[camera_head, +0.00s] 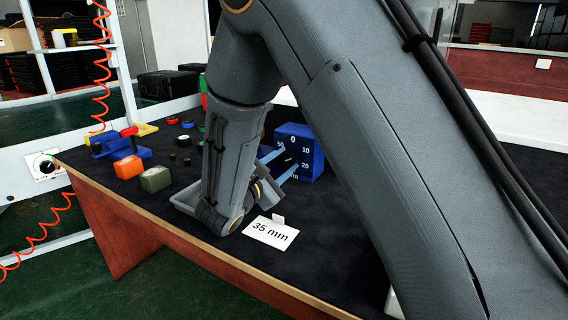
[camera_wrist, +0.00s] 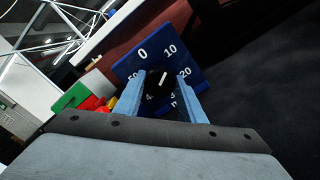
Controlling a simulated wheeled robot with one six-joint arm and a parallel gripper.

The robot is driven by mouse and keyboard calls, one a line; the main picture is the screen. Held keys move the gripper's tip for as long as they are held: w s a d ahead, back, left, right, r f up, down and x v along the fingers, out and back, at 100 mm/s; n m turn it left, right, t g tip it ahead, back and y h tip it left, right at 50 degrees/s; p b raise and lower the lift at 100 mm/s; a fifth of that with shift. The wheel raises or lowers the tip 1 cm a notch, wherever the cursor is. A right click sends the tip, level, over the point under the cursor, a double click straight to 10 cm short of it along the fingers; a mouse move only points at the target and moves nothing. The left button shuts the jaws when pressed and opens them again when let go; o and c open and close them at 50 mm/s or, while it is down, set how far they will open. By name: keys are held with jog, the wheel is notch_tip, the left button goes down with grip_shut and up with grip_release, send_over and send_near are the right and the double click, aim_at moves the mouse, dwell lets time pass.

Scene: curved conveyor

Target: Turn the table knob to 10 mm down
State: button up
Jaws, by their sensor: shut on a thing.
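The table knob (camera_wrist: 155,92) is black with a white pointer line. It sits on the front of a blue dial box (camera_head: 315,139), marked 0, 10, 20 and on up to 50. In the wrist view the dial box (camera_wrist: 188,52) looks tilted, and the pointer aims up and slightly right, roughly toward the 10. My gripper (camera_head: 284,163) has its two light-blue fingers reaching to the dial face. In the wrist view my gripper (camera_wrist: 163,100) is shut on the knob, one finger on each side. The lower numbers are partly hidden.
Coloured blocks, including an orange one (camera_head: 128,167) and a green one (camera_head: 155,179), lie at left. A white panel with a dial (camera_head: 44,164) is beyond the table's left edge.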

jog(key=o, duration=1)
jog(key=shift+o, duration=0.2)
jog(key=shift+v, duration=3.95)
